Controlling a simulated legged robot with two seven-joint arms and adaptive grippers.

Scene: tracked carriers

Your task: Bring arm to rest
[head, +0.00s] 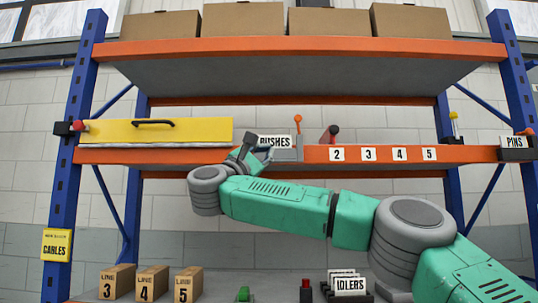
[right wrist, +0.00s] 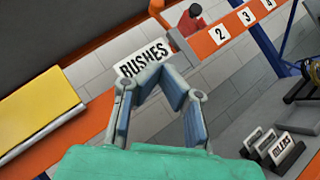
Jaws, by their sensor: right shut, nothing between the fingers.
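My right arm (head: 275,203), green with grey joints, reaches in from the lower right of the head view, in front of the rack. My right gripper (head: 262,155) is in front of the middle shelf's edge, just below the BUSHES sign (head: 275,142), and partly covers it. In the right wrist view the fingers of my right gripper (right wrist: 166,72) come together at the tips with nothing between them. The BUSHES sign (right wrist: 145,57) lies just behind the fingertips there. I cannot tell whether they touch it. My left gripper is not in view.
The orange middle shelf (head: 380,154) carries a yellow lidded box (head: 155,131), numbered labels and a PINS holder (head: 515,146). Cardboard boxes (head: 245,19) stand on the upper shelf (head: 300,45). Below are LINE boxes (head: 153,283) and an IDLERS holder (head: 349,284). Blue posts (head: 82,90) flank the rack.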

